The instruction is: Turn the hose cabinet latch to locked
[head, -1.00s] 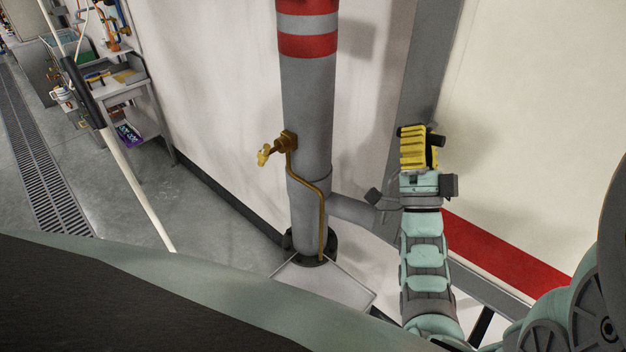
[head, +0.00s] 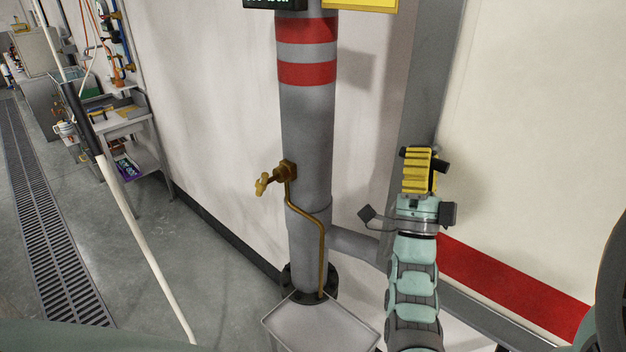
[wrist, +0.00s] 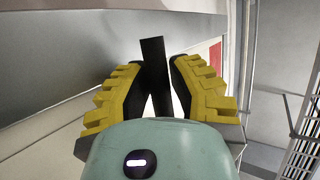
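My gripper (head: 418,168), with ribbed yellow fingers, is raised in front of the grey upright frame edge beside the white panel in the head view. In the wrist view my gripper (wrist: 158,75) has its dark pads close on both sides of a dark bar, which looks like the latch handle (wrist: 153,55). The fingertips appear to press on the bar. A short dark end of the handle (head: 441,164) sticks out to the right of the fingers in the head view. The latch's base and any lock marking are hidden.
A grey pipe (head: 307,130) with red bands and a brass valve (head: 264,183) stands left of my arm. A pale tray (head: 320,323) lies at its foot. A white pole (head: 140,230) and a workbench (head: 125,122) are farther left. The floor between is clear.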

